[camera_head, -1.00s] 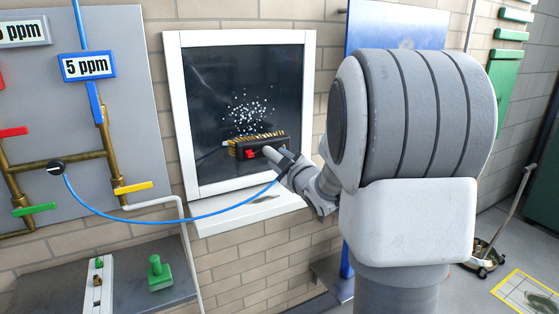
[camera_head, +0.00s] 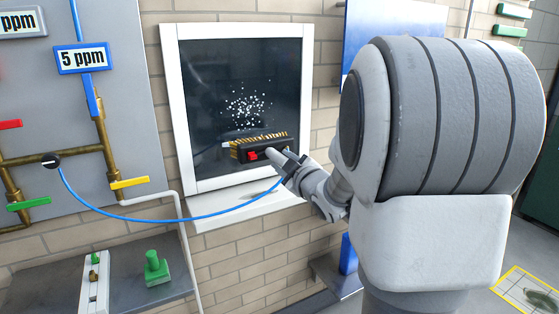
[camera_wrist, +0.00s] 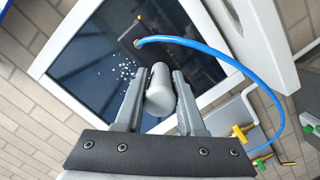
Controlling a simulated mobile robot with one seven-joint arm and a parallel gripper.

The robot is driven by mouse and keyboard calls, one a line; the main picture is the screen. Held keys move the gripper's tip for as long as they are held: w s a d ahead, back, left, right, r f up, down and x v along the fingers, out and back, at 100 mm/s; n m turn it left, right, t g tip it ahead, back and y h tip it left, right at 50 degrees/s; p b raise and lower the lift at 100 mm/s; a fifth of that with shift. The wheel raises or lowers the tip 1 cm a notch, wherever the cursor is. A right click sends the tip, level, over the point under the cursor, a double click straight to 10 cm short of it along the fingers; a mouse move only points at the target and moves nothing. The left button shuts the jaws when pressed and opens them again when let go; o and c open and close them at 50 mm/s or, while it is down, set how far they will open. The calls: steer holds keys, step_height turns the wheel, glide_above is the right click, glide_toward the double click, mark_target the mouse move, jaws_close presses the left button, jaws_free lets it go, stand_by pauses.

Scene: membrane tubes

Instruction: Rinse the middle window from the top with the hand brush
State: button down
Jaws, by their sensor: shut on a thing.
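The middle window (camera_head: 225,85) has a white frame and dark glass with a cluster of white specks (camera_head: 246,106) at its centre. The hand brush (camera_head: 262,149) has a black body, tan bristles along its top and a red part on its front. My gripper (camera_head: 287,170) is shut on the brush's grey handle (camera_wrist: 160,90), which shows between the fingers in the wrist view. The brush is in front of the lower glass, just below the specks. I cannot tell if it touches the glass. A blue hose (camera_head: 130,221) runs to the brush.
A white sill (camera_head: 245,211) juts out below the window. Left is a grey panel with brass pipes, a 5 ppm sign (camera_head: 84,59) and a yellow valve handle (camera_head: 129,183). A shelf with a green fitting (camera_head: 156,267) is at lower left. A blue panel (camera_head: 385,35) is right.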

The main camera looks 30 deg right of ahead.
steer(key=s, duration=0.6)
steer(key=shift+s+d+r, duration=0.15)
steer(key=shift+s+r, duration=0.05)
steer(key=shift+s, duration=0.3)
